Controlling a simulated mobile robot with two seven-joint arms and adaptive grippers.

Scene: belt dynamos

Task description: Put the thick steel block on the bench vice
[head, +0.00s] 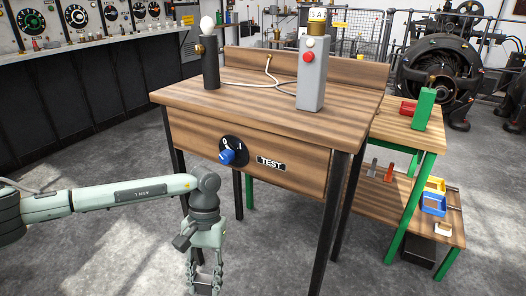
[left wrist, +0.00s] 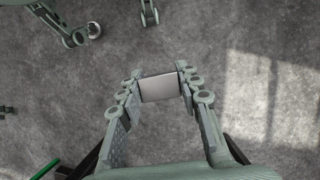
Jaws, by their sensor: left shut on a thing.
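My left gripper (head: 205,282) hangs low in front of the wooden test bench, pointing down. In the left wrist view its fingers are shut on a plain grey steel block (left wrist: 160,88), gripped by its two sides above the grey floor. In the head view the block is small and dark between the fingertips, near the bottom edge. I cannot make out the bench vice for certain. A small red object (head: 408,107) sits on the green-legged side bench, partly beside a green upright block (head: 425,108).
The test bench (head: 175,92) carries a grey box with a red button (head: 311,75) and a black post with a bulb (head: 210,60). The side bench's lower shelf (head: 400,205) holds yellow and blue bins. Open floor lies around my left gripper.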

